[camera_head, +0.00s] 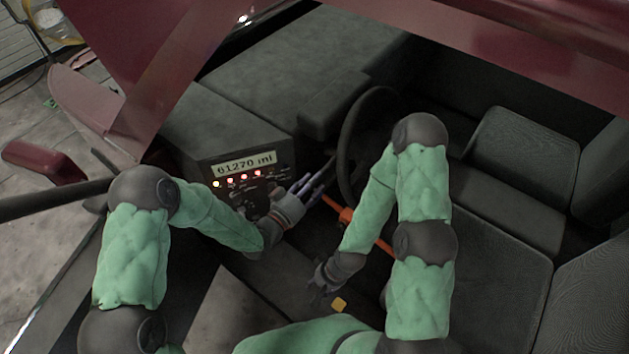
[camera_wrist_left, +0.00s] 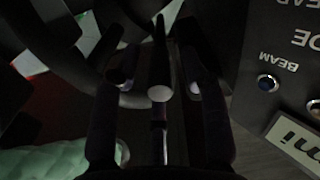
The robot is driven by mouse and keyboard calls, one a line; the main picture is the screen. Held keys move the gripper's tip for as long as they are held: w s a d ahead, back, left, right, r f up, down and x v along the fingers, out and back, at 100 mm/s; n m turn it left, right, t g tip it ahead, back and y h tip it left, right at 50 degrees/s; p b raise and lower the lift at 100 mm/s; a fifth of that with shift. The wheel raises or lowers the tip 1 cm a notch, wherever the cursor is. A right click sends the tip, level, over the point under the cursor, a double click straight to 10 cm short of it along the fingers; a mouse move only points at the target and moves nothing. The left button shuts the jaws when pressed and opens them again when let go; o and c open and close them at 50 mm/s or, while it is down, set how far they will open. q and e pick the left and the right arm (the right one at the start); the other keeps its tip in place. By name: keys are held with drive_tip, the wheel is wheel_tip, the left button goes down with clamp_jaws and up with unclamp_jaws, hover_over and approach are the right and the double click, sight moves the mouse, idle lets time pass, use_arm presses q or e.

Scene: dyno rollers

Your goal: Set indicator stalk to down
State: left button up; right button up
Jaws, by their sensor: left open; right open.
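The dark indicator stalk (camera_head: 327,168) sticks out beside the steering wheel (camera_head: 347,150), on the side facing the instrument box. My left gripper (camera_head: 312,188) is open right at the stalk's end. In the left wrist view a dark rod with a pale round end, which looks like the stalk (camera_wrist_left: 159,72), lies between the two open fingers of my left gripper (camera_wrist_left: 160,110). I cannot tell whether a finger touches it. The stalk's base is hidden in shadow. My right gripper (camera_head: 322,278) is open and empty, low in front of the seat, apart from the stalk.
The instrument box (camera_head: 215,155) has a lit display reading 61270 mi (camera_head: 244,163) and several lit lamps. An orange bar (camera_head: 338,208) runs below the wheel. A yellow piece (camera_head: 340,305) lies near my right gripper. Dark seats (camera_head: 490,260) fill the right side.

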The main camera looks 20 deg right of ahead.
use_arm(q)
drive_tip(key=shift+w+d, duration=0.4)
drive_tip(key=shift+d, duration=0.1)
clamp_jaws()
drive_tip(key=f+t+h+b, duration=0.1)
drive_tip(key=f+b, duration=0.1)
drive_tip(key=b, duration=0.3)
drive_tip(key=f+t+h+b, duration=0.1)
drive_tip(key=f+b, duration=0.1)
drive_tip(key=b, duration=0.4)
drive_tip(key=shift+w+d+f, duration=0.1)
drive_tip(key=shift+w+d, duration=0.05)
drive_tip(key=shift+d, duration=0.05)
drive_tip(key=shift+h+b, duration=0.3)
drive_tip(key=shift+b, duration=0.15)
unclamp_jaws()
